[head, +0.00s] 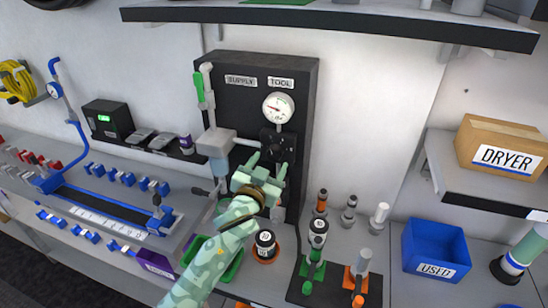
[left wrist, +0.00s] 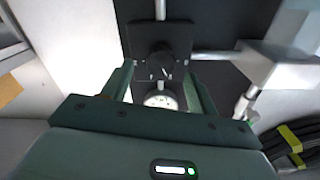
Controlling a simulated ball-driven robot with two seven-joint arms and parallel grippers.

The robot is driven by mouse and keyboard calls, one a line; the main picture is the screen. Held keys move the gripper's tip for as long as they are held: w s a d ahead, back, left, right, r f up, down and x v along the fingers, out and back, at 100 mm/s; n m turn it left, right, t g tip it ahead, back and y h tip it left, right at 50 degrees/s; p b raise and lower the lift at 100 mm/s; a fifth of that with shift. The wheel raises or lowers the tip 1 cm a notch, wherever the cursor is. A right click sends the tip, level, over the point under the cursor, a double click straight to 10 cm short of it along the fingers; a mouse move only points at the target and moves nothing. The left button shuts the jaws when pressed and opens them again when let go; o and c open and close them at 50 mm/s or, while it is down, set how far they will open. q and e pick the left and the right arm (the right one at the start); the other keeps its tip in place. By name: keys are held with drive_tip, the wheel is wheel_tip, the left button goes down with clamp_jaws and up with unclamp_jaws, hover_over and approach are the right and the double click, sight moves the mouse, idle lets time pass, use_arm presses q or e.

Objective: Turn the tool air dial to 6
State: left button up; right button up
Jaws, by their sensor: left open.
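The black panel (head: 234,120) on the wall carries SUPPLY and TOOL labels. Under the TOOL label (head: 281,83) is a round white gauge (head: 278,107). Below the gauge is the tool air dial (head: 276,143), a dark round knob on a black square plate. In the left wrist view the dial (left wrist: 161,62) has a small light mark, and the gauge (left wrist: 160,100) shows between my fingers. My left gripper (head: 268,164) is open and empty, its fingers pointing at the dial from just below and in front. I cannot tell contact. The dial's numbers are too small to read.
A grey filter unit (head: 215,142) with pipes stands left of the dial, close to my gripper. Below are a labelled black bottle (head: 265,243) and a stand of several tools (head: 312,265). A blue USED bin (head: 436,250) sits at right.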

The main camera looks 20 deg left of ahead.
sight(273, 156)
use_arm(q)
drive_tip(key=shift+w, duration=1.9)
drive_tip(key=c, duration=1)
